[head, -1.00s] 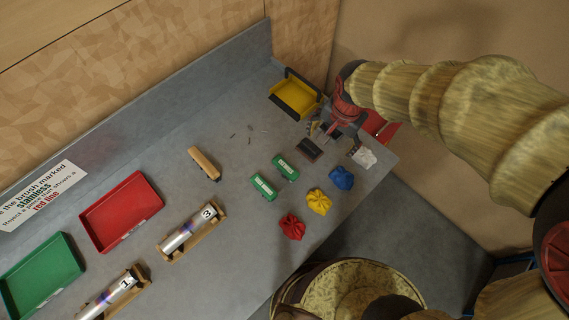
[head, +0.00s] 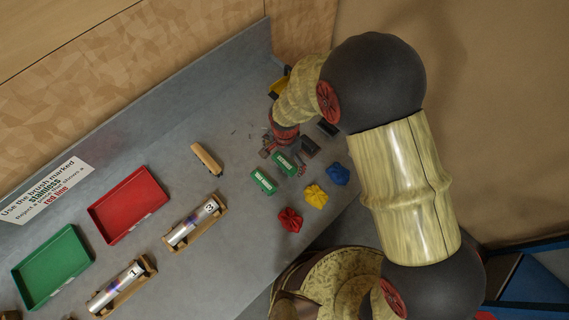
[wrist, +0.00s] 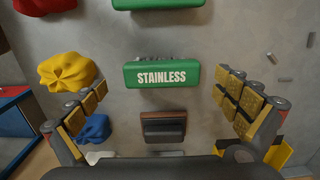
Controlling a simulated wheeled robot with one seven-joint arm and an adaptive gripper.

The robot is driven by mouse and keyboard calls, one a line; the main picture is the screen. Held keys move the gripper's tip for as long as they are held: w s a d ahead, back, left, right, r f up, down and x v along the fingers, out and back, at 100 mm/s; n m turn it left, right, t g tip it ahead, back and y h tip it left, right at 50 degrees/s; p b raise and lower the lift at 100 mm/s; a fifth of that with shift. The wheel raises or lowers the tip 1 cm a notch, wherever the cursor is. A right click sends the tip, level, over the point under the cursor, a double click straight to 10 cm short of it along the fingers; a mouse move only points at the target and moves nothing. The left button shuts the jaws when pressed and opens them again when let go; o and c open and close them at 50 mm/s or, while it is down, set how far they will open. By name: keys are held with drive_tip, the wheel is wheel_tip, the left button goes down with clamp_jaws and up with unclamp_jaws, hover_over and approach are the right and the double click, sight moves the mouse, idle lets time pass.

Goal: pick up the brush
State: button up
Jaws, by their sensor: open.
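The green brush marked STAINLESS (wrist: 162,75) lies on the bench in the middle of the wrist view, bristles mostly hidden underneath. In the head view it is the upper right green brush (head: 286,164), partly beside my fingers. My gripper (head: 282,160) is open above it; in the wrist view my fingers (wrist: 166,97) stand wide on either side, not touching it. A second green brush (head: 263,181) lies to its lower left in the head view and is cut off at the top of the wrist view (wrist: 158,3). A brown and black brush (wrist: 163,127) lies nearer my palm.
Red (head: 290,220), yellow (head: 315,196) and blue (head: 337,174) cloths lie along one side. Left are a red tray (head: 128,205), a green tray (head: 53,266) and metal cylinders in wooden cradles (head: 195,222). A wooden-handled item (head: 206,158) lies nearby; a sign (head: 46,190) stands behind.

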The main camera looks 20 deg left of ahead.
sight(284, 162)
drive_tip(key=shift+a+f, duration=0.1)
drive_tip(key=shift+f, duration=1.4)
drive_tip(key=shift+c, duration=1.3)
drive_tip(key=c, duration=1)
